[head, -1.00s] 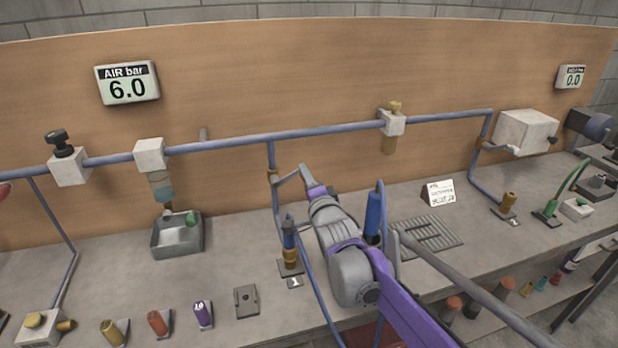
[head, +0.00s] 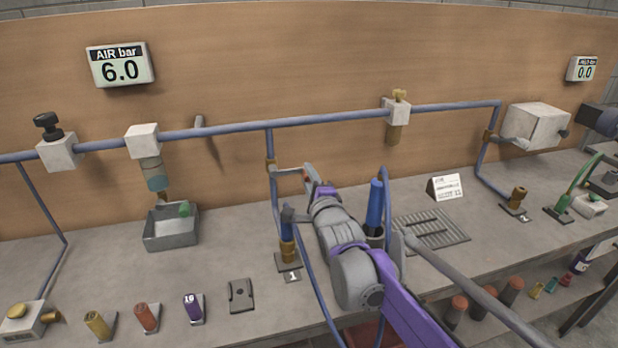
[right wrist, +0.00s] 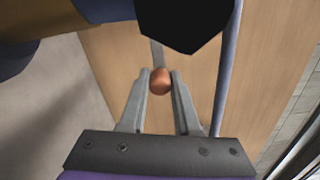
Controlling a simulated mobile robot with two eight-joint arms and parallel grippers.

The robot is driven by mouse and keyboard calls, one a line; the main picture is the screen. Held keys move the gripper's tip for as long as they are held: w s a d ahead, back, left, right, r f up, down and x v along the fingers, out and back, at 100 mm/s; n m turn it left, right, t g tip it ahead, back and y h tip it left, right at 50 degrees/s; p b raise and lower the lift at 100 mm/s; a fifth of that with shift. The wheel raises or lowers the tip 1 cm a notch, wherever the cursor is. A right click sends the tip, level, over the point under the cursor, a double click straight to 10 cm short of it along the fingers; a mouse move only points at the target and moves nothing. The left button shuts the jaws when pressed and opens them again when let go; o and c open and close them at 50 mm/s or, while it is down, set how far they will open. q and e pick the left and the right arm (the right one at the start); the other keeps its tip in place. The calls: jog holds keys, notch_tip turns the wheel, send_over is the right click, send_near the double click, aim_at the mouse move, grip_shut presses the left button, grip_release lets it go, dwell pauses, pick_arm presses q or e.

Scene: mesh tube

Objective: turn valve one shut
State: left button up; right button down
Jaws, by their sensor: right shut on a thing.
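Valve one is a small brass-coloured valve (head: 271,165) on the blue drop pipe above the foot marked 1 (head: 291,277). A thin grey lever (head: 290,171) seems to reach right from it to my right gripper (head: 308,176). In the right wrist view, my right gripper (right wrist: 160,82) is shut on the lever's round orange knob (right wrist: 161,80), with the grey bar running up behind it. The lever's exact angle is hard to tell. My left gripper is not in view.
A blue cylinder (head: 375,205) stands close right of my right arm. The left gauge (head: 120,64) reads 6.0 and the right gauge (head: 583,69) reads 0.0. A grey tray (head: 171,238) and several coloured fittings sit at the left. A blue hose passes near my arm.

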jog(key=c, duration=0.6)
grip_release()
jog(key=shift+a, duration=0.1)
jog(key=shift+s, duration=0.1)
jog(key=v, duration=1)
jog(key=shift+s, duration=0.3)
